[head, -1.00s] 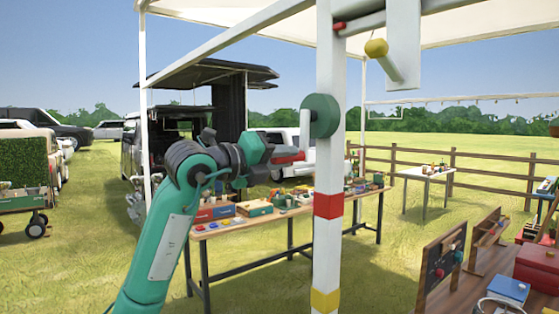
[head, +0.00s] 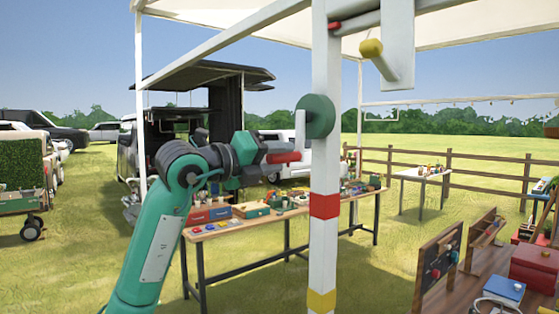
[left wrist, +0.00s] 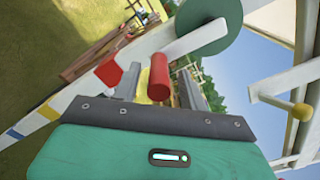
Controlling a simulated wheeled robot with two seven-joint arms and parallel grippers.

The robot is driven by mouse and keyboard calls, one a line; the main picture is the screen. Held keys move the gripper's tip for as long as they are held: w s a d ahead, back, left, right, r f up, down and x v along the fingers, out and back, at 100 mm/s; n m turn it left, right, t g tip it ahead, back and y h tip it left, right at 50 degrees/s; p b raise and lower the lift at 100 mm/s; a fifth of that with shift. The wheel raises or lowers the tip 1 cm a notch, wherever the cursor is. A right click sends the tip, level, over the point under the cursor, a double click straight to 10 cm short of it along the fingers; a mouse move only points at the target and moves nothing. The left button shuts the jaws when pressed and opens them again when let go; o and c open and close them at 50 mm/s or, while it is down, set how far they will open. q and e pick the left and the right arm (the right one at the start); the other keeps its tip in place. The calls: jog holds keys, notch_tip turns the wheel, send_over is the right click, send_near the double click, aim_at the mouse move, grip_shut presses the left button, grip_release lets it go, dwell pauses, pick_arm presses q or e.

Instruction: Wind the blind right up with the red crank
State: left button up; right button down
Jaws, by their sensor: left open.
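The crank has a green disc (head: 318,117) on a white post, a white arm (head: 300,133) hanging down from it, and a red handle (head: 286,158) pointing left. In the left wrist view the red handle (left wrist: 158,78) stands between my two fingers, with the green disc (left wrist: 208,28) beyond. My left gripper (head: 268,158) is open at the handle's free end; its fingers (left wrist: 157,88) lie on either side of the handle, and I cannot tell if they touch it. I cannot make out the blind clearly. My right gripper is out of view.
The white post (head: 325,175) has red and yellow bands. A yellow-ended rod (head: 372,48) sticks out at the upper right. A long table (head: 225,232) with boxes stands behind my left arm. A bench with a red box (head: 535,265) is at the lower right.

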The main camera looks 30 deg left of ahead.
pick_arm(q)
jog(key=b+v, duration=0.4)
jog(key=v, duration=0.9)
jog(key=shift+d, duration=0.2)
